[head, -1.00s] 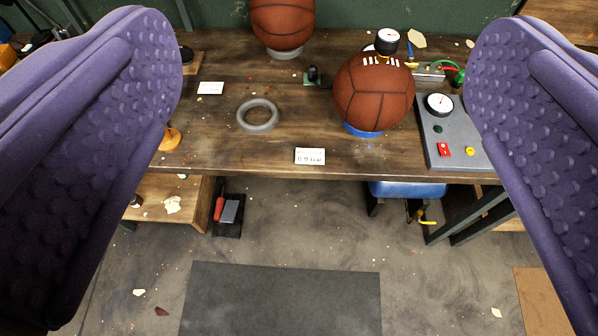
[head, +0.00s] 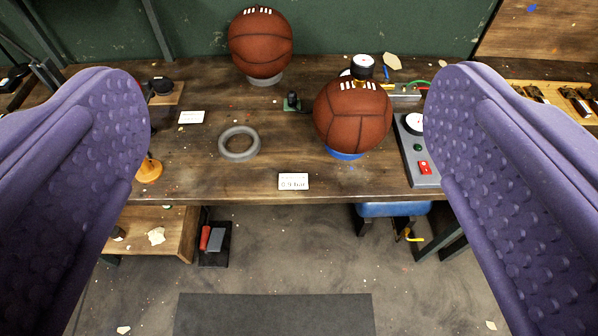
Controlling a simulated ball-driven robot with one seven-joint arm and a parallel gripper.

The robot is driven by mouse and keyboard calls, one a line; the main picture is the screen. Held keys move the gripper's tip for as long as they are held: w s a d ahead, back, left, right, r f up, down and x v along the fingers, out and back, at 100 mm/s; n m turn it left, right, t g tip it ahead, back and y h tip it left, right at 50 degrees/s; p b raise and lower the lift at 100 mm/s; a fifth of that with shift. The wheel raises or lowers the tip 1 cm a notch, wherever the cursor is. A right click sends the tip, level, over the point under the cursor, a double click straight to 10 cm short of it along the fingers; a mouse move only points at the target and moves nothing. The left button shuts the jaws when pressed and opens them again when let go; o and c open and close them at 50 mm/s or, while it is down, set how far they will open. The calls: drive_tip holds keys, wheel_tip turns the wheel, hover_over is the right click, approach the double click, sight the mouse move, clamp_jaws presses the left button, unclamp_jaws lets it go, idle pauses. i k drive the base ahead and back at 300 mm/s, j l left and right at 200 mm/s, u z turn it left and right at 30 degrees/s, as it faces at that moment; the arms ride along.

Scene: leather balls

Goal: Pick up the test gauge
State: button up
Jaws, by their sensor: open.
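A small round gauge with a white dial and a dark body (head: 363,66) shows behind the top of the near brown leather ball (head: 352,118); the ball hides its lower part. I cannot tell whether it touches the ball. That ball has white laces and sits on a blue ring (head: 344,154) on the workbench. Another white dial (head: 413,123) is on a grey panel (head: 421,173) at the right, partly hidden by my right finger. My gripper (head: 288,82) is open and empty, its purple padded fingers wide apart on both sides of the picture.
A second leather ball (head: 260,44) stands on a grey ring at the back of the wooden bench (head: 230,185). An empty grey ring (head: 239,143), a white card (head: 293,181) and an orange stand (head: 149,172) are on the bench. A blue stool (head: 393,209) is below.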

sight(363, 65)
drive_tip(key=i+l+u, duration=0.15)
drive_tip(key=i+l, duration=0.25)
drive_tip(key=i+l+u, duration=0.15)
drive_tip(key=i+l, duration=0.3)
drive_tip(key=i+l+u, duration=0.15)
drive_tip(key=i+l, duration=0.35)
drive_tip(key=i+l+u, duration=0.15)
drive_tip(key=i+l, duration=0.2)
drive_tip(key=l, duration=0.25)
